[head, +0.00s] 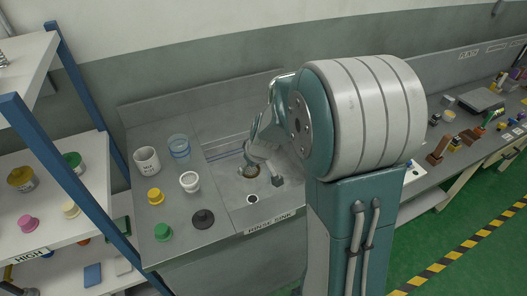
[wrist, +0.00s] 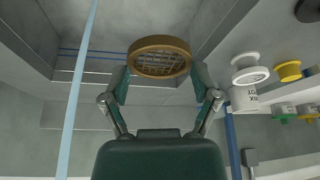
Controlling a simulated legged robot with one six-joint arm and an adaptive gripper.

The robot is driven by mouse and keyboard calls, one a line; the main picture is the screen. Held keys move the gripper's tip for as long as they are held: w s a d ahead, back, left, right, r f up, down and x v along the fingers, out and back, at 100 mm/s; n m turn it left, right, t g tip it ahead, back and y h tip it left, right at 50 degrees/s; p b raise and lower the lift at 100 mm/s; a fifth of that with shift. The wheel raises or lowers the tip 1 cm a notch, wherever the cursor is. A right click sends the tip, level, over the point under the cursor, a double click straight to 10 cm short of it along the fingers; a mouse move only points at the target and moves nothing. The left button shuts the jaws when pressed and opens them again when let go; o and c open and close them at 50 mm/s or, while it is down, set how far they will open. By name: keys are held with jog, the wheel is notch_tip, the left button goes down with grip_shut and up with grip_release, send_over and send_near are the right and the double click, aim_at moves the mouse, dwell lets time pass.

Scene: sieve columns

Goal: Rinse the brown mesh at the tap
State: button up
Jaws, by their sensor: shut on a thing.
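The brown mesh (wrist: 160,43) is a round sieve with a brown rim and a pale grid. In the wrist view it sits between the two fingertips of my gripper (wrist: 161,78), which is shut on it. In the head view my gripper (head: 257,152) hangs over the sink (head: 236,186), and the mesh (head: 250,172) shows small and brown below it. A thin pale blue streak, perhaps water from the tap, runs down the left of the wrist view (wrist: 80,90), apart from the mesh. The tap itself is not clearly visible; my arm covers part of the sink.
A shelf with blue posts (head: 75,85) is at far left.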

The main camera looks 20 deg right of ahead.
jog(key=s+a+r, duration=0.2)
jog(key=a+r, duration=0.1)
dwell(0.4)
dwell(0.5)
